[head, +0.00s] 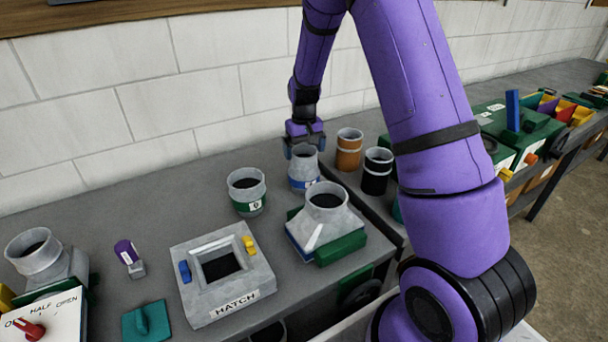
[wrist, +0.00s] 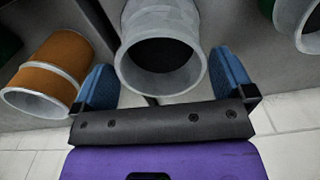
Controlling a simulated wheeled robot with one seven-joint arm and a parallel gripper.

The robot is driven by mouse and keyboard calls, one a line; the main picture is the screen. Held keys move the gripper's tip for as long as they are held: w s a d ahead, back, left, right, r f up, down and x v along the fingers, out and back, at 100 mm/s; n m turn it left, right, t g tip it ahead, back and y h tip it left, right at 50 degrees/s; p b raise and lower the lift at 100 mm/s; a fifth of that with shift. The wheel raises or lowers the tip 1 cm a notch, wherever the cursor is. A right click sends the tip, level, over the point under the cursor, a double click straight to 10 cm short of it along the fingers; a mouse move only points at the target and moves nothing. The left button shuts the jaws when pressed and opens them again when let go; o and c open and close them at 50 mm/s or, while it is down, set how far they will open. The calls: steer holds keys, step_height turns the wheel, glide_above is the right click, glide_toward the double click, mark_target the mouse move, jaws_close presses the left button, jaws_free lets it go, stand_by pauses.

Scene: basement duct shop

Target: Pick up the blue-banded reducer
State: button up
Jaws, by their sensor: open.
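The blue-banded reducer (head: 304,172) is a grey metal piece with a blue band low on its body. It stands upright on the bench near the wall in the head view. My gripper (head: 305,148) is at its top rim, reaching down from the wall side. In the wrist view, the reducer's round open mouth (wrist: 163,72) lies between my two blue fingers, with a gap on each side. My gripper is open and holds nothing. The band is not clearly visible in the wrist view.
An orange container (head: 348,150) and a black one (head: 377,172) stand to the right. A green-banded reducer (head: 247,192) stands to the left, and a square-based grey fitting (head: 327,220) in front. A hatch block (head: 222,272) is farther left. The block wall (head: 240,90) is close behind.

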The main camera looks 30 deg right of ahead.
mark_target(303, 172)
steer(key=shift+f, duration=1.5)
steer(key=c, duration=1.2)
